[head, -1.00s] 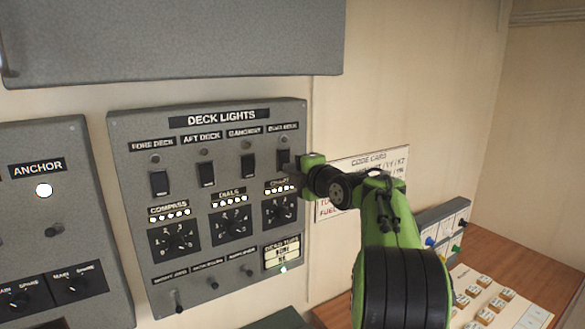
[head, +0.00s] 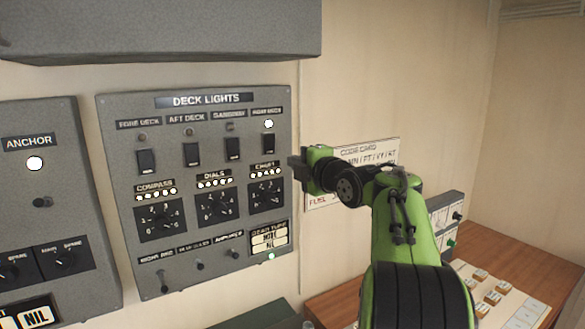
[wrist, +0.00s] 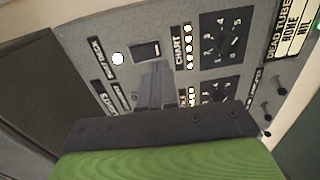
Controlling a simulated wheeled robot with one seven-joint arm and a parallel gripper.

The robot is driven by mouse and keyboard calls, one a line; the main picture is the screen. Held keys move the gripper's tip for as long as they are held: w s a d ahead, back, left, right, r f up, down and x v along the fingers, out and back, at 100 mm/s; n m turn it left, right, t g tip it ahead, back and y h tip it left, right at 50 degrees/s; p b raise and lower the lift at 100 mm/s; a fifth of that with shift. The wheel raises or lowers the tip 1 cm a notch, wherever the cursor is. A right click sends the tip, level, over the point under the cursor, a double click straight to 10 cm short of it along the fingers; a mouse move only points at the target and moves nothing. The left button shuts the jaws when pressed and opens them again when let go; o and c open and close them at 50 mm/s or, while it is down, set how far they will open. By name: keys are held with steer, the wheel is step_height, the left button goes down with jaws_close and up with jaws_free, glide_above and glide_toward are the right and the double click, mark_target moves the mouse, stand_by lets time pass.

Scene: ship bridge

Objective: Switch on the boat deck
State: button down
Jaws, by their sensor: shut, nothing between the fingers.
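The grey DECK LIGHTS panel (head: 112,200) hangs on the wall with a row of dark rocker switches. The boat deck lamp (head: 268,124), at the right end of the row, glows white. The other deck lamps above the fore, aft and gangway switches are dark. In the wrist view the boat deck switch (wrist: 146,51) shows beside its lit lamp (wrist: 118,59). My gripper (head: 293,165) is shut and empty, just right of the panel's edge in the head view. In the wrist view its fingertips (wrist: 158,70) are together near the switch; whether they touch it is unclear.
Compass, dials and chart knobs (head: 266,196) and small levers sit below the switches. The ANCHOR panel (head: 30,190) is at left with its lamp lit. A grey cabinet (head: 160,28) overhangs above. A code card (head: 375,155) and a wooden desk (head: 515,265) are at right.

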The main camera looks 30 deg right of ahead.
steer(key=shift+s+a+f+b, duration=0.25)
steer(key=shift+s+b, duration=0.15)
steer(key=shift+s, duration=0.55)
steer(key=shift+s+a+f+b, duration=0.25)
steer(key=shift+s+b, duration=0.1)
steer(key=shift+s, duration=0.55)
steer(key=shift+s+a+f+b, duration=0.25)
steer(key=shift+s+b, duration=0.15)
steer(key=shift+s, duration=0.55)
